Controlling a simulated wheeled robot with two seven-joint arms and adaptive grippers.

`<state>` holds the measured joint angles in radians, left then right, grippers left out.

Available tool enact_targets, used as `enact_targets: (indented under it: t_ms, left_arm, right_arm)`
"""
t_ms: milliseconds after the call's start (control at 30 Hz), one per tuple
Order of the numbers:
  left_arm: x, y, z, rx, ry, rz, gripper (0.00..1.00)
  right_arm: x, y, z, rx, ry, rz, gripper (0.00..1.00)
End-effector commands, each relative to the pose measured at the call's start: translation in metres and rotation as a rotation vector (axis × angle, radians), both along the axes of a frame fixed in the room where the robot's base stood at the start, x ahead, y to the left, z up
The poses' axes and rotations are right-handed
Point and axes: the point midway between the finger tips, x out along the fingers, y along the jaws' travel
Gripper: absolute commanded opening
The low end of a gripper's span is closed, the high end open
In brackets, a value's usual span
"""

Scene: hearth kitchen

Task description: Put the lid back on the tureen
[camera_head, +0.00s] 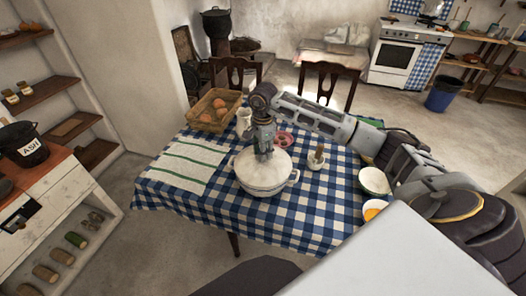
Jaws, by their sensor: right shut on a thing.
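The white tureen (264,190) stands upright on the blue checked tablecloth, with a handle showing on each side. Its pale domed lid (280,167) is over its mouth and looks level. From this height I cannot tell whether the lid rests on the rim or is slightly above it. My right gripper (263,154) points down at the middle of the lid and is shut on it at the top. The fingers hide the lid's knob. My left gripper is not in view.
Around the tureen are a striped cloth (187,163), a wicker basket (203,127) of round brown things, a white jug (243,123), a small mortar (316,162) and bowls (374,180) at right. The tablecloth's front part is clear. Two chairs stand behind the table.

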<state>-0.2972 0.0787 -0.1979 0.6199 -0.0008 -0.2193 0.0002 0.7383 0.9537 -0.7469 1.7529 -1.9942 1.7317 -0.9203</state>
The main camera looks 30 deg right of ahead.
Motion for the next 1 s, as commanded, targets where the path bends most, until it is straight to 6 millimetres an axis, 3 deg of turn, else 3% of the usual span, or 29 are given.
enact_targets:
  t_ms: [67,100,300,533,700,1000]
  left_arm:
    - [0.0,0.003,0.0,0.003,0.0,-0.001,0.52]
    - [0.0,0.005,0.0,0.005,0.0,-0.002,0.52]
    - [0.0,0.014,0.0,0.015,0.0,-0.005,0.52]
    - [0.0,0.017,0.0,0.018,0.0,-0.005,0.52]
    - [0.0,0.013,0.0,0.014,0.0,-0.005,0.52]
    - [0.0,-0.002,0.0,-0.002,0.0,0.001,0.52]
  right_arm:
    - [0.0,0.0,0.001,0.0,-0.002,0.0,0.0]
    - [0.0,0.0,0.001,0.0,-0.002,0.0,0.32]
    - [0.0,0.0,0.001,0.0,-0.001,0.0,0.56]
    - [0.0,0.0,0.0,-0.001,0.001,0.0,0.57]
    - [0.0,0.0,0.0,0.0,0.001,0.0,0.77]
    - [0.0,0.0,0.0,0.0,0.0,0.0,0.77]
